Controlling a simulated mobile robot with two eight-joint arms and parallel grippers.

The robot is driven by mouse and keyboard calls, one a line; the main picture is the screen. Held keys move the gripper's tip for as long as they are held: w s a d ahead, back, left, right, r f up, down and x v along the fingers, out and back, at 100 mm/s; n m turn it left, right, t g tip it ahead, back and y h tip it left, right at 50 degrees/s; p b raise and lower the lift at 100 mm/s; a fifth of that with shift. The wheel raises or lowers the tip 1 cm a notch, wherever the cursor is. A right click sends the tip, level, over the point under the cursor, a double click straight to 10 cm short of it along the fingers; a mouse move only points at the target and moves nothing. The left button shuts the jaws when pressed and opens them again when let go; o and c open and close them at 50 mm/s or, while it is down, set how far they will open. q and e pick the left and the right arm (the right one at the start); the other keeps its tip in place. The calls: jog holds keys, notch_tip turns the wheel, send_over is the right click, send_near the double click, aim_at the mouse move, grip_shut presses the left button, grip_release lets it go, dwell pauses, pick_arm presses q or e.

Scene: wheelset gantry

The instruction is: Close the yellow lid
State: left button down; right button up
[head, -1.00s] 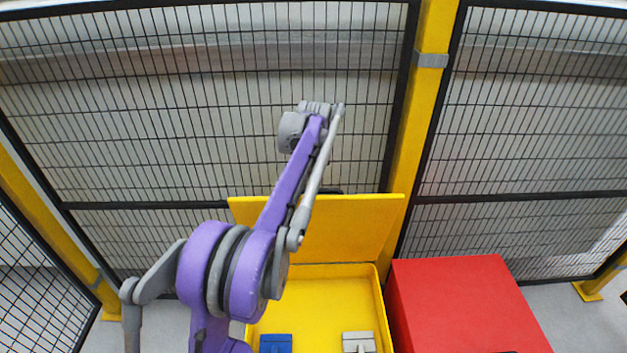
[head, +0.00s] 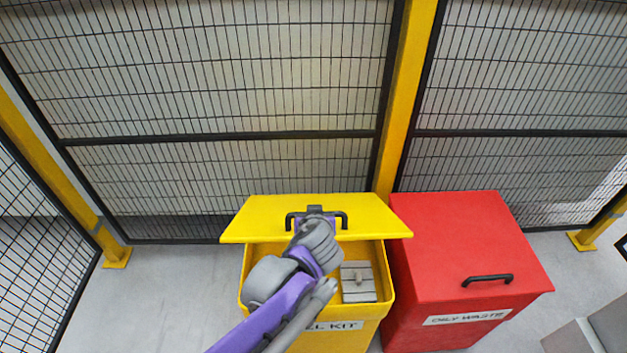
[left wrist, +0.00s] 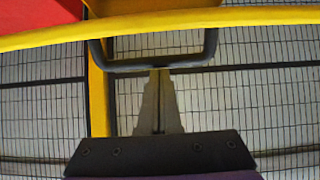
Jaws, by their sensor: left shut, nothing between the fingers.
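The yellow lid (head: 255,215) is partly lowered, tilted over the back of the yellow bin (head: 388,290), leaving its front open. Its black handle (head: 345,220) faces me. My left gripper (head: 315,211) is at the handle, mostly hidden by my own wrist in the head view. In the left wrist view the gripper's fingers (left wrist: 160,75) are shut and empty, with their tips at the handle bar (left wrist: 120,66); I cannot tell whether they touch it. The lid's yellow edge (left wrist: 240,17) crosses the top there. My right gripper is not in view.
A grey item (head: 357,288) lies inside the yellow bin. A closed red bin (head: 460,240) labelled "OILY WASTE" stands close on the right. A mesh fence (head: 230,90) with yellow posts runs behind. Grey floor is free on the left.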

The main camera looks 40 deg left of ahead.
pick_arm(q)
jog(key=shift+t+y, duration=0.3)
jog(key=shift+t, duration=0.1)
jog(key=s+d+f+b, duration=0.2)
jog(key=f+b, duration=0.2)
jog(key=f, duration=0.3)
jog(key=s+d+f+b, duration=0.2)
jog(key=s+f+b, duration=0.1)
jog(key=f, duration=0.4)
jog(key=s+d+f+b, duration=0.2)
jog(key=f+b, duration=0.2)
jog(key=f, duration=0.4)
jog(key=shift+s+d+b, duration=0.3)
jog(key=shift+s, duration=0.05)
jog(key=shift+s+d+f+b, duration=0.2)
jog(key=shift+s+f+b, duration=0.1)
jog(key=shift+f, duration=0.15)
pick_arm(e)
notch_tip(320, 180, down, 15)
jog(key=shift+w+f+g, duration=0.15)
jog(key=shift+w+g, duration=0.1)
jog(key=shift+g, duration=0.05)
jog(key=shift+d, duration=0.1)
